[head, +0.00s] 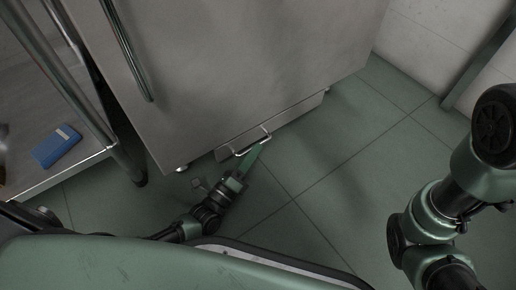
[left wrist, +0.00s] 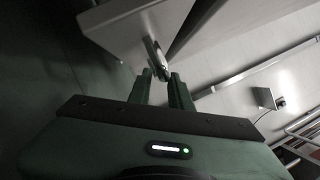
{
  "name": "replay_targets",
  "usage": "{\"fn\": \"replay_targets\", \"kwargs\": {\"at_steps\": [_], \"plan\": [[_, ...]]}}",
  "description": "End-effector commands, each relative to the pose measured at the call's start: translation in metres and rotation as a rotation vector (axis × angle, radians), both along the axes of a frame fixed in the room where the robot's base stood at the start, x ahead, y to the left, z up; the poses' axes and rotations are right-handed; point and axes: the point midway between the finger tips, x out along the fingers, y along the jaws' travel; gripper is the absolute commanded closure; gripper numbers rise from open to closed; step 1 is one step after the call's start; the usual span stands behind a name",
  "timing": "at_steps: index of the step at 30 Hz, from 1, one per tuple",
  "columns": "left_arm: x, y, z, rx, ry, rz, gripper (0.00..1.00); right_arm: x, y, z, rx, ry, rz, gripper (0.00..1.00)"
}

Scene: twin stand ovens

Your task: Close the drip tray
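The drip tray (head: 290,119) is a low metal drawer front at the foot of the steel oven, with a bright bar handle (head: 251,142). Its front stands a little out past the oven's lower edge; how far is hard to tell. In the left wrist view the handle (left wrist: 154,55) reaches down to my fingertips. My left gripper (head: 255,151) is low at the handle. In the left wrist view its two green fingers (left wrist: 159,78) are apart, with the handle's end between or just beyond the tips. Contact cannot be told. My right gripper is out of view.
The large oven door (head: 230,60) with its long vertical bar rises above the tray. A steel stand shelf (head: 90,155) holding a blue object (head: 57,146) is at the left. Green tiled floor (head: 350,185) is free in front and to the right.

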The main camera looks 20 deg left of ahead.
Motion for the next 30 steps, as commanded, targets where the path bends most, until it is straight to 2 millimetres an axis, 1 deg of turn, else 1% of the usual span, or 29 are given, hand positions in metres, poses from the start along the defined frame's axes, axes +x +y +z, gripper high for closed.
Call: {"fn": "replay_targets", "kwargs": {"at_steps": [1, 6, 15, 16, 17, 18, 30], "plan": [[0.008, -0.002, -0.002, -0.002, -0.003, -0.001, 0.80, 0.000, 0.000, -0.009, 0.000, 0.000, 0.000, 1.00], [0.022, -0.006, 0.003, 0.000, -0.001, 0.000, 0.80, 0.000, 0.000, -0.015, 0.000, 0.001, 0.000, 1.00], [0.024, -0.008, 0.005, 0.000, 0.001, 0.001, 0.80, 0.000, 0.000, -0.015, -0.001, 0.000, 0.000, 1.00], [0.024, -0.008, 0.005, 0.000, 0.001, 0.001, 0.86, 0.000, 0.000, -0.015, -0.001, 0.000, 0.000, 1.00], [0.024, -0.008, 0.005, 0.000, 0.001, 0.001, 0.94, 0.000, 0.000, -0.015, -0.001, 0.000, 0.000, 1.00], [0.024, -0.008, 0.005, 0.000, 0.001, 0.001, 1.00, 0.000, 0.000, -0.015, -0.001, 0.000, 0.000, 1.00], [0.024, -0.007, 0.005, 0.000, 0.002, 0.001, 1.00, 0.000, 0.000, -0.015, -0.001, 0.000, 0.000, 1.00]]}}
